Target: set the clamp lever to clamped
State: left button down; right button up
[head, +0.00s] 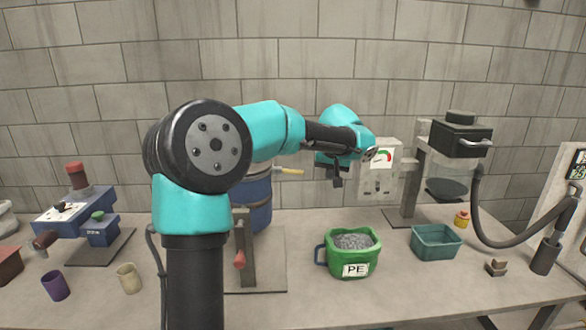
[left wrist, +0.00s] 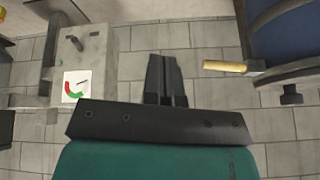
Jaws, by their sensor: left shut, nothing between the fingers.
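A yellow-handled lever (head: 289,171) sticks out from the blue drum (head: 257,200) toward the right. In the left wrist view the yellow handle (left wrist: 225,66) points left from a dark bracket on the drum (left wrist: 290,30). I cannot tell for certain that this is the clamp lever or how it is set. My left gripper (head: 337,182) hangs in the air, right of the handle and apart from it. Its shut, empty fingers (left wrist: 166,75) show in the left wrist view. My left arm hides part of the drum. My right gripper is not in view.
A grey panel with a gauge (head: 382,158) stands just right of my gripper. A post with a red knob (head: 239,259) stands before the drum. A green jug of grey pellets (head: 351,264) and a teal bin (head: 435,242) stand on the table. A hose (head: 505,245) is at right.

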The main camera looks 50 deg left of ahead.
aim_at(296, 171)
pick_arm(q)
jog(key=s+a+r+n+y, duration=0.2)
jog(key=s+a+r, duration=0.3)
jog(key=r, duration=0.4)
jog(key=shift+a+r+n, duration=0.2)
jog(key=shift+a+n, duration=0.05)
jog(key=shift+n, duration=0.15)
jog(key=x, duration=1.4)
jog(key=shift+s+a, duration=0.1)
jog(key=shift+s, duration=0.15)
jog(key=shift+f+g, duration=0.1)
jog(key=shift+g, duration=0.2)
